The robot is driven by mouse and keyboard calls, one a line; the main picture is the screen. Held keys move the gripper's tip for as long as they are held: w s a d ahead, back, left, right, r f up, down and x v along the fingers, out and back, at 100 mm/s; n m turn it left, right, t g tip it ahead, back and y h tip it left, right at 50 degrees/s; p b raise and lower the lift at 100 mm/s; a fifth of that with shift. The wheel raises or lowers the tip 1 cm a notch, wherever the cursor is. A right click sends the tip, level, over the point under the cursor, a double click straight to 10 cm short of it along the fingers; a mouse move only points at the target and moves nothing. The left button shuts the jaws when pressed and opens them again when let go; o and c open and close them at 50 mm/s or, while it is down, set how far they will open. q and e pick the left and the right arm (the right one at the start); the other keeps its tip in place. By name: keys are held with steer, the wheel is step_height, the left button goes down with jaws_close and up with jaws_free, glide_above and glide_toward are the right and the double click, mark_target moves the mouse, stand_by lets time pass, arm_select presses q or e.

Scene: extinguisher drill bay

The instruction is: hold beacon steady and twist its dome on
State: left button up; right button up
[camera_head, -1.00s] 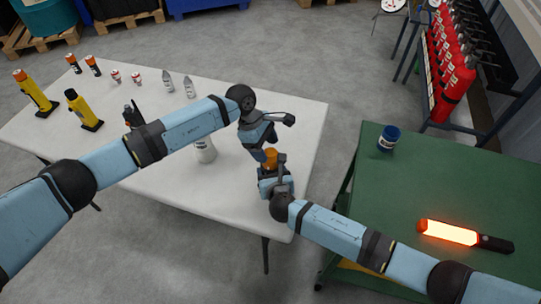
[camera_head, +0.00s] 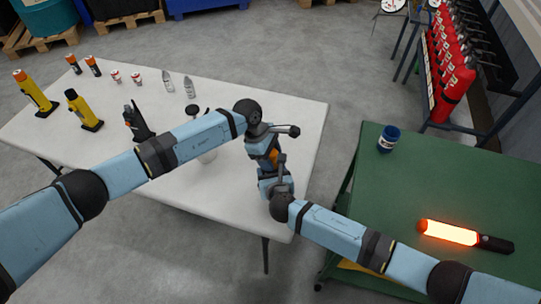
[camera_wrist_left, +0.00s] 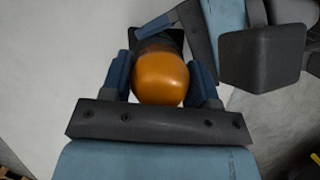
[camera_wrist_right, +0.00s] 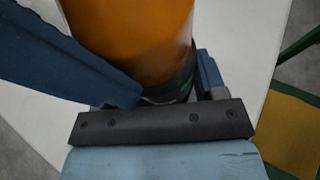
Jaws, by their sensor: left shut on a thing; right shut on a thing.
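The beacon's orange dome (camera_head: 274,157) shows between my two grippers at the near right part of the white table. My left gripper (camera_head: 270,151) is shut on the dome; in the left wrist view, its fingers flank the dome (camera_wrist_left: 160,78). My right gripper (camera_head: 273,181) is shut on the beacon's dark base (camera_wrist_right: 175,88), just below the dome, which fills the top of the right wrist view (camera_wrist_right: 130,40). The dome sits at the base's top; whether its thread is engaged cannot be told. The base is mostly hidden by my fingers.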

arm_select(q)
steer(key=n+t, duration=0.1)
steer(key=n, duration=0.3)
steer(key=shift+t, duration=0.3)
steer(key=o, duration=0.7)
steer(key=shift+c, duration=0.2)
steer(key=shift+r, duration=0.1)
steer(key=v, duration=0.7)
steer(key=shift+a+r, duration=0.25)
steer(key=shift+r, duration=0.1)
